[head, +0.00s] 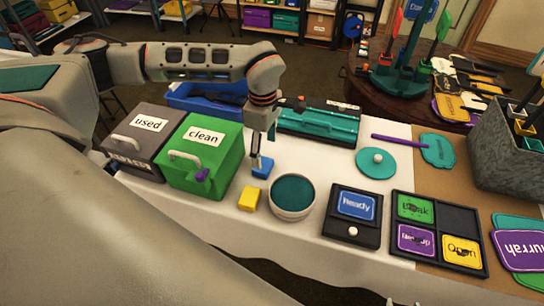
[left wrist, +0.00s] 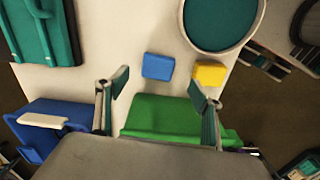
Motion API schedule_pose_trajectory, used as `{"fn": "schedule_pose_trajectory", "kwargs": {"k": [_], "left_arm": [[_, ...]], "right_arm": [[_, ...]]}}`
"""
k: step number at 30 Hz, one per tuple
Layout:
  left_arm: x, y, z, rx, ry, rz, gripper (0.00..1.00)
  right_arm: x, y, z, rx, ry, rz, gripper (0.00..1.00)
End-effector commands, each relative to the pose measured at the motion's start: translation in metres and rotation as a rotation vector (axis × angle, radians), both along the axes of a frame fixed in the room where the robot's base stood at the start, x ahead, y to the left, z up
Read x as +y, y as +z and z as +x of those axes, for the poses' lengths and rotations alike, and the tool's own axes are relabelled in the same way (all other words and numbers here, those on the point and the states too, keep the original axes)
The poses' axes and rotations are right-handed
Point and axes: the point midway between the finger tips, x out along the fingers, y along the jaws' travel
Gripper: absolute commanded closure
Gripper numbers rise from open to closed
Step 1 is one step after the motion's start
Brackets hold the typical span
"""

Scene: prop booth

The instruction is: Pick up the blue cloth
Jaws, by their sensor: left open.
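The blue cloth (head: 262,167) is a small folded square on the white table, right of the green box marked "clean" (head: 203,153). In the left wrist view the blue cloth (left wrist: 158,66) lies flat just beyond my fingertips, between their lines. My left gripper (head: 262,150) points down over the cloth; in the left wrist view its fingers (left wrist: 159,86) are spread apart with nothing between them. In the head view its fingertips partly cover the cloth, and I cannot tell how far above it they are.
A yellow cloth (head: 249,198) lies close by, nearer the table edge. A round grey tub with a teal inside (head: 292,196) stands to the right. A blue tray (head: 190,97) and a teal case (head: 318,124) lie behind. The "used" box (head: 142,140) is at left.

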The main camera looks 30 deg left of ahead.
Motion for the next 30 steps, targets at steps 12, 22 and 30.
{"fn": "schedule_pose_trajectory", "kwargs": {"k": [12,22,30], "left_arm": [[0.004,-0.041,0.002,0.004,0.001,-0.001,0.33],[0.008,-0.077,0.007,0.000,0.000,-0.001,0.33],[0.008,-0.077,0.007,0.000,0.000,-0.001,0.44]], "right_arm": [[-0.001,-0.015,-0.015,0.035,0.001,-0.004,0.60],[0.000,-0.008,-0.007,0.016,0.000,-0.001,0.60],[0.001,-0.006,-0.006,0.011,0.001,0.001,0.60]]}}
